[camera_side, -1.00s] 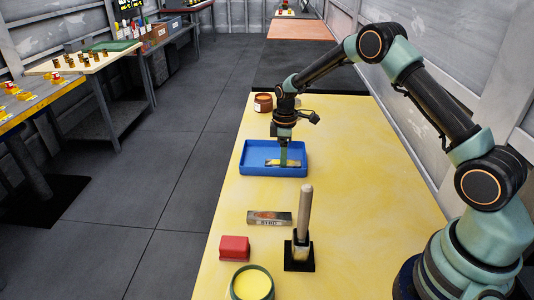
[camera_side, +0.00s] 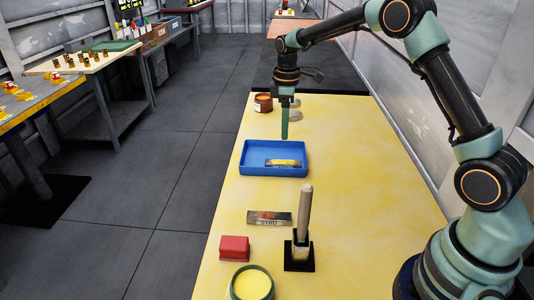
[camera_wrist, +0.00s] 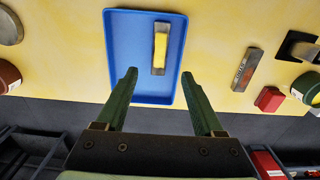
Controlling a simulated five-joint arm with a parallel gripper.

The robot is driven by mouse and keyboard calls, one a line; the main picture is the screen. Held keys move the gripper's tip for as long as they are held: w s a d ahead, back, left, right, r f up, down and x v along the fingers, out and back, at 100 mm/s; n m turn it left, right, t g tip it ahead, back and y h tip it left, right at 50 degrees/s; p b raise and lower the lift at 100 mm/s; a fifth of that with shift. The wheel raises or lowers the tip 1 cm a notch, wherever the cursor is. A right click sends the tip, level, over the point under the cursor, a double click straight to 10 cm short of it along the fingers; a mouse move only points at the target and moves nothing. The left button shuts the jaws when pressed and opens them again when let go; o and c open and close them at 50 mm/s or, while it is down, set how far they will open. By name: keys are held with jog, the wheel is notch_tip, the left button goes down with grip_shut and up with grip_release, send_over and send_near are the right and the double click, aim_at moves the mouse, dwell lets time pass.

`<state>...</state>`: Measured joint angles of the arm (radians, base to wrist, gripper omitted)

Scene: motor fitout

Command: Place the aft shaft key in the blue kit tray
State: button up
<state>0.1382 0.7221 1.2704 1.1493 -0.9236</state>
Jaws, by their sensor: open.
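The blue kit tray (camera_side: 273,172) lies on the yellow table; it also shows in the wrist view (camera_wrist: 125,40). A metal bar with a yellow band (camera_side: 284,162), which I take for the aft shaft key, lies flat inside it. In the wrist view the bar (camera_wrist: 160,48) lies near one side wall, clear of my fingers. My gripper (camera_side: 285,135) is above the tray's far side, fingers pointing down. The wrist view shows my gripper (camera_wrist: 159,74) open, with nothing between its fingers.
A second metal bar with dark lettering (camera_side: 269,218) lies nearer on the table. Near it are a red block (camera_side: 234,248), a round yellow-filled container (camera_side: 252,284) and a wooden handle (camera_side: 305,211) upright in a black stand. A brown jar (camera_side: 263,103) stands beyond the tray.

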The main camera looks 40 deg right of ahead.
jog(key=s+a+r+m+t, duration=0.3)
jog(key=s+a+r+m, duration=0.1)
jog(key=s+r, duration=0.75)
jog(key=s+a+m+t, duration=0.2)
jog(key=s+m, duration=0.3)
jog(key=s, duration=0.6)
jog(key=shift+a+r+t, duration=0.3)
jog(key=shift+a+r, duration=0.1)
jog(key=shift+a, duration=0.15)
